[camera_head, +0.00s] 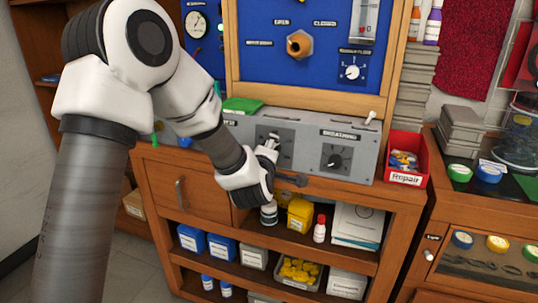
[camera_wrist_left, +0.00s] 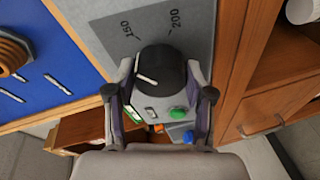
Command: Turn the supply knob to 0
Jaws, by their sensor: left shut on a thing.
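The supply knob (camera_wrist_left: 163,70) is a dark round knob with a white pointer line, on a grey panel (camera_wrist_left: 200,25) marked 150 and 200. In the wrist view its pointer is toward the picture's left, and the 0 mark is not visible. My left gripper (camera_wrist_left: 162,78) has one finger on each side of the knob and is shut on it. In the head view my left gripper (camera_head: 268,147) is at the front of the grey regulator box (camera_head: 305,140) and mostly hides the knob. My right gripper is in neither view.
A second knob (camera_head: 336,161) under the BREATHING label sits to the right on the same box. A red Repair bin (camera_head: 418,160) stands right of the box. A green item (camera_head: 242,105) lies on top. Shelves with boxes and bottles are below.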

